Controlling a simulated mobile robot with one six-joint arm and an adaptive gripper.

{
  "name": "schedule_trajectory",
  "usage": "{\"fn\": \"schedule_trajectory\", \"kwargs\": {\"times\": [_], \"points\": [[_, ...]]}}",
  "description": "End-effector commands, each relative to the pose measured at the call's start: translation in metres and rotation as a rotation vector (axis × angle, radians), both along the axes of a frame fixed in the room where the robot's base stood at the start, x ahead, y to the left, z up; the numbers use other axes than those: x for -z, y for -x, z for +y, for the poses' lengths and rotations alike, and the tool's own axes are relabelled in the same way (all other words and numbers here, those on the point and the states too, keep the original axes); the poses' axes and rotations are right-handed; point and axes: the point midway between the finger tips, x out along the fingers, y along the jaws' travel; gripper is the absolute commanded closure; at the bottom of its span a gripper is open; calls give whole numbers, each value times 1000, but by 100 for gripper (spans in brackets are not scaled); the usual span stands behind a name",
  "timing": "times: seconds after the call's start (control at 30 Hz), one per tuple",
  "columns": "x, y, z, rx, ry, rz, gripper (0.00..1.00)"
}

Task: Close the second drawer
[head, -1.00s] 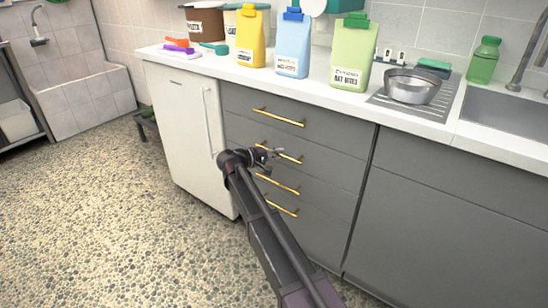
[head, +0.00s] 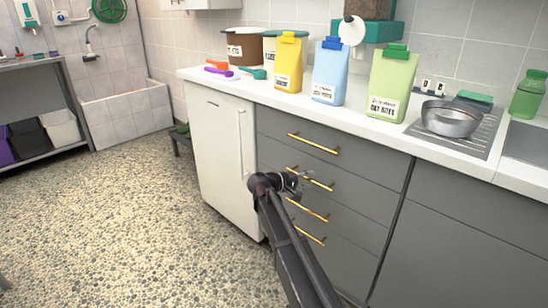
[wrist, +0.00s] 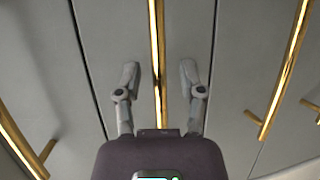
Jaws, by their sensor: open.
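A grey cabinet has a stack of drawers with gold bar handles. The second drawer (head: 350,192) from the top looks about flush with its neighbours; any small gap is hard to tell. Its gold handle (head: 318,182) is partly hidden by my gripper (head: 292,181), which is at the handle's left end. In the wrist view a gold handle (wrist: 156,50) runs upright between the two spread fingers of my gripper (wrist: 158,75). The fingers are open, one on each side of the handle, with visible space on both sides. Whether a fingertip touches the drawer front is unclear.
The top drawer handle (head: 313,143) is above, and two lower handles (head: 307,209) are below. A white fridge-like cabinet (head: 222,155) adjoins on the left. The counter (head: 390,134) holds bags and a metal bowl (head: 451,118). The pebbled floor (head: 130,220) at left is clear.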

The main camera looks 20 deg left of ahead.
Motion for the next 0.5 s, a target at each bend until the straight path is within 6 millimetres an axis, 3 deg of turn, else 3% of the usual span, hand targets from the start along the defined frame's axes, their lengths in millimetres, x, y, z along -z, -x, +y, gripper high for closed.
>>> {"fn": "schedule_trajectory", "kwargs": {"times": [0.27,0.5], "points": [[0,25,8,-1,0,0,49],[-7,48,31,-2,0,0,49]]}}
